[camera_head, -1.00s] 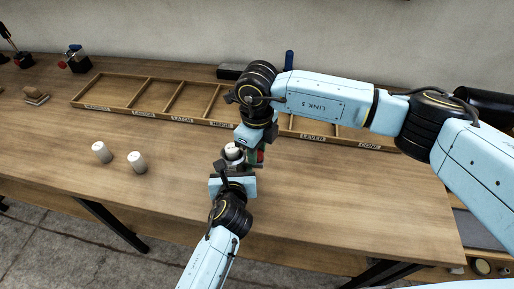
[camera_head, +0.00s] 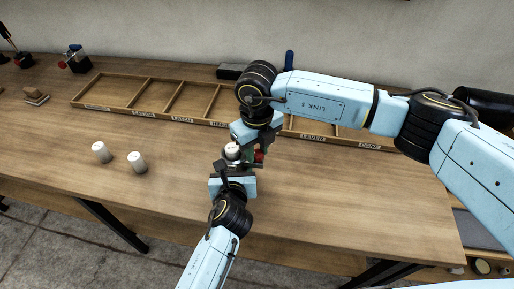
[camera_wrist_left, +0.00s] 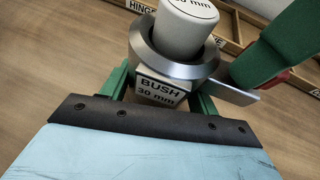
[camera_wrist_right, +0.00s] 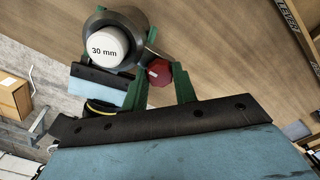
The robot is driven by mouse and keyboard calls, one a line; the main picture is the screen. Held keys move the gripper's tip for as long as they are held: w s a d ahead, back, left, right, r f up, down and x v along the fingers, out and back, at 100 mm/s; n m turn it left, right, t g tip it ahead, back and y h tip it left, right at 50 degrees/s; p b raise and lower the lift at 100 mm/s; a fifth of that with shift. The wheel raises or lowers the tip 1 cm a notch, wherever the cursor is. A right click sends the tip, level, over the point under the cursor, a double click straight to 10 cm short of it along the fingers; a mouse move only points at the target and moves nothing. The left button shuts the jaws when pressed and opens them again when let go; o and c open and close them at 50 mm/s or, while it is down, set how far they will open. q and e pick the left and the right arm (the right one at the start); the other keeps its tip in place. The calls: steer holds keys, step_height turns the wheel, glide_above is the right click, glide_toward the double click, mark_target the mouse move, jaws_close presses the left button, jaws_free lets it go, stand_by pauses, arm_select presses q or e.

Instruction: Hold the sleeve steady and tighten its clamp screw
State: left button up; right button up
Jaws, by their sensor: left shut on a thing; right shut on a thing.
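The sleeve is a grey metal ring (camera_wrist_left: 165,68) on a small block (camera_wrist_left: 160,90) labelled "BUSH 30 mm". A white plug (camera_wrist_right: 107,48) marked "30 mm" stands inside the ring. My left gripper (camera_wrist_left: 160,92) is shut on the block, its green fingers on either side; the sleeve shows small in the head view (camera_head: 232,153). The clamp screw has a red knob (camera_wrist_right: 158,72) beside the ring. My right gripper (camera_wrist_right: 160,82) is shut on this knob, with a green finger on either side. In the head view the knob (camera_head: 259,156) shows just below the right wrist.
Two white cylinders (camera_head: 101,152) (camera_head: 137,162) stand on the table at the left. A long wooden tray with labelled compartments (camera_head: 125,109) lies behind the grippers, partly hidden by my right arm. The front right of the table (camera_head: 340,210) is clear.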

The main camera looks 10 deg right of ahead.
mark_target(257, 153)
steer(key=o, duration=1)
step_height(257, 153, up, 12)
stand_by(0.3)
arm_select(q)
steer(key=o, duration=1.3)
